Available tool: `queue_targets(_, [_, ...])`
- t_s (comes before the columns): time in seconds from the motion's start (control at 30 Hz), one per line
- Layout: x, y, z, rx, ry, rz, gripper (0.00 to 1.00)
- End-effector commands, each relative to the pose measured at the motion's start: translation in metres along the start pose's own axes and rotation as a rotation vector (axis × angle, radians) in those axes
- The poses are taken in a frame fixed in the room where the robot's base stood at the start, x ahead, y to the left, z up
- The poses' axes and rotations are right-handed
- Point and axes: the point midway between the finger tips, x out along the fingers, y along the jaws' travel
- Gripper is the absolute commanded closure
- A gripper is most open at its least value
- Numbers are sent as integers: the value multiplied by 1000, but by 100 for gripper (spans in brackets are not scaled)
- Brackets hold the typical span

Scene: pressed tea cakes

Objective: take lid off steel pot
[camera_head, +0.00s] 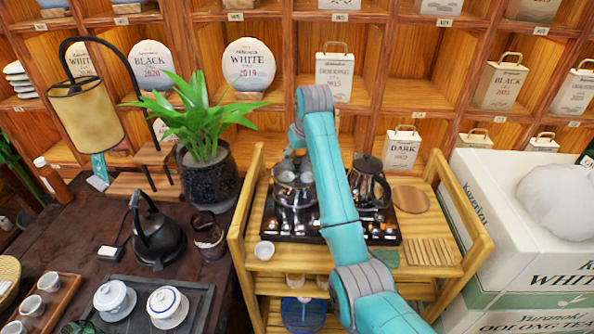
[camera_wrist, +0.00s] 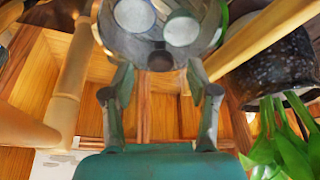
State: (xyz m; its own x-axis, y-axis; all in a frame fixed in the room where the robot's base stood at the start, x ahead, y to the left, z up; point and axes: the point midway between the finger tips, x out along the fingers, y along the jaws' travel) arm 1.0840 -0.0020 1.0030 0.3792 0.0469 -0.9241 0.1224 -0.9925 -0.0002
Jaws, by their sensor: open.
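The steel pot (camera_head: 293,192) stands on the dark tea tray on the wooden cart, left of a second, dark-lidded kettle. My gripper (camera_head: 296,153) is over the pot's top, partly hidden by my own arm, and hides part of the lid. In the wrist view the shiny round steel pot (camera_wrist: 215,22) fills the top middle, with a small dark knob at its near edge. My gripper (camera_wrist: 158,76) is open there, its two fingers apart and empty, pointing toward the pot near the knob. Whether a finger touches the lid cannot be told.
The dark-lidded kettle (camera_head: 371,187) stands close right of my arm. A potted plant (camera_head: 207,170) is left of the cart (camera_head: 250,190), whose raised side rails flank the pot. A round wooden board (camera_head: 410,199) lies right. Shelves with tea cakes rise behind.

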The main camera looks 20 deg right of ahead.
Motion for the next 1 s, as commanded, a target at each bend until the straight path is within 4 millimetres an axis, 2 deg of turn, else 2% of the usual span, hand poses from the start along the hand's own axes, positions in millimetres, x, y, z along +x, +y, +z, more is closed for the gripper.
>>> queue_targets(0.1, [16,-1,0,0,-1,0,41])
queue_targets(0.2, [25,-1,0,0,-1,0,41])
queue_targets(0.47, [28,-1,0,0,1,0,41])
queue_targets(0.5, [28,-1,0,0,1,0,44])
queue_targets(0.73, [28,-1,0,0,1,0,100])
queue_targets(1.0, [28,-1,0,0,1,0,100])
